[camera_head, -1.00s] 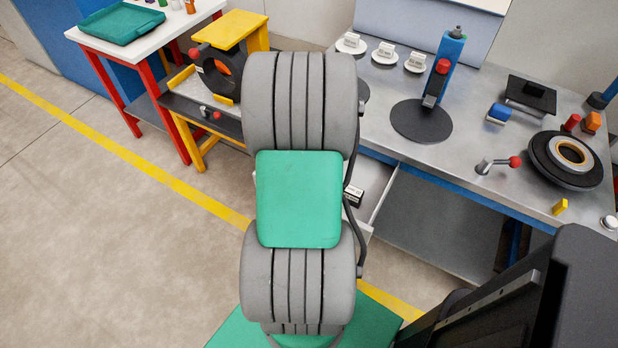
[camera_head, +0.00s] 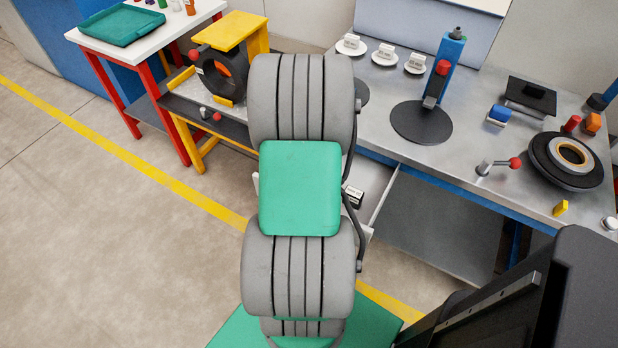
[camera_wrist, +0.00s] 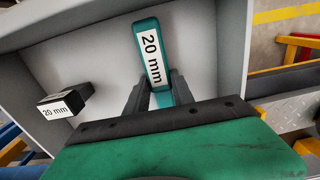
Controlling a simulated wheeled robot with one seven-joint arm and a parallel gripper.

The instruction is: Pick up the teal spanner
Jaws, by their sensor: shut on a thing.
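The teal spanner (camera_wrist: 152,50) shows in the wrist view with a white "20 mm" label on its wide end. My gripper (camera_wrist: 159,92) is shut on it, a dark finger on each side of its narrower part below the label. The spanner is over the inside of a pale open drawer (camera_wrist: 105,62); I cannot tell whether it touches the drawer floor. In the head view my arm hides the spanner and gripper, and only part of the drawer (camera_head: 378,212) shows.
A black block (camera_wrist: 66,104) with a "20 mm" label is in the drawer, left of the spanner. The drawer sits under a metal workbench (camera_head: 470,165) bearing a black disc stand (camera_head: 421,123) and a reel (camera_head: 566,160). A yellow stand (camera_head: 230,30) is at the back left.

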